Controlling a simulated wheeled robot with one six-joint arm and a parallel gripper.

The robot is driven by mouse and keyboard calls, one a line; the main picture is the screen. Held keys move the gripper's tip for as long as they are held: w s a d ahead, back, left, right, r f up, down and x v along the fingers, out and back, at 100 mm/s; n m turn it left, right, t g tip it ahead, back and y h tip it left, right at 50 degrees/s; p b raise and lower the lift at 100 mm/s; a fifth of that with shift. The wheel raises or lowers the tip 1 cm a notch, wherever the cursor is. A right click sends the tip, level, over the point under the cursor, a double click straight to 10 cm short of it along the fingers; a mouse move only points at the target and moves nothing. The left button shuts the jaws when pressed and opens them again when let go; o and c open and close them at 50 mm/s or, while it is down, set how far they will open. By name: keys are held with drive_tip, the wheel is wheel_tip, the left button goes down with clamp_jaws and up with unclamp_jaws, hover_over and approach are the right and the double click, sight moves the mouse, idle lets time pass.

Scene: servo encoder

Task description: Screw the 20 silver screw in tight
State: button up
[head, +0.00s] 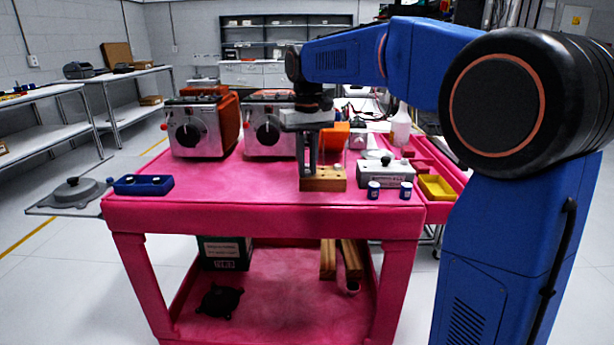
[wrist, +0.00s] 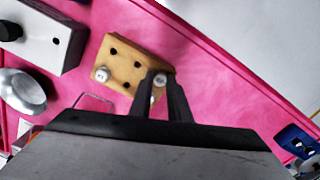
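A wooden block (head: 322,181) with dark holes lies on the pink cart top. It also shows in the wrist view (wrist: 125,58). One silver screw (wrist: 102,74) with a small, unreadable mark stands at its left corner. Another silver screw (wrist: 160,80) is at the block's right corner, between my fingertips; its number cannot be read. My gripper (head: 308,170) points down over the block, and in the wrist view (wrist: 160,84) its two fingers flank this screw with no clear gap at the tips. The screw's shank and hole are hidden.
A grey box (head: 385,174) stands right of the block, with two small blue-and-white cylinders (head: 374,190) in front and a yellow tray (head: 436,187) farther right. Two dial machines (head: 200,130) stand behind. The cart's front middle-left is clear.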

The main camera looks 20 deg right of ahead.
sight(308, 171)
drive_tip(key=shift+c, duration=0.7)
drive_tip(key=shift+r, duration=2.55)
